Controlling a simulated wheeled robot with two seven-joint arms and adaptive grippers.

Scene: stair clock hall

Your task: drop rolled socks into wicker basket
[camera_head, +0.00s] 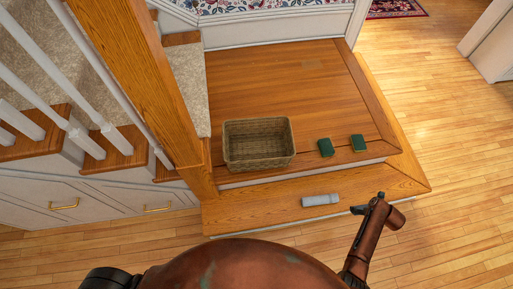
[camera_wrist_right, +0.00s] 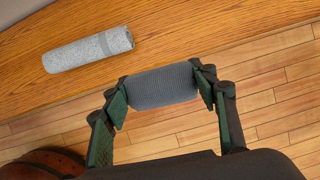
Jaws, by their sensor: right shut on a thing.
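The wicker basket (camera_head: 285,153) stands on the upper wooden landing in the head view, and its visible inside looks empty. My right gripper (camera_head: 366,206) is to the right of the basket and nearer to me, by the lower step's front edge. In the right wrist view, my right gripper (camera_wrist_right: 160,87) is shut on a dark grey rolled sock (camera_wrist_right: 163,84), one finger at each end. A light grey rolled sock (camera_head: 320,200) lies on the lower step, left of the gripper; it also shows in the right wrist view (camera_wrist_right: 88,50). My left gripper is out of view.
A thick wooden post (camera_head: 150,85) and white balusters rise on the left. The step edge (camera_head: 300,222) drops to the wooden floor. The landing behind the basket is mostly clear.

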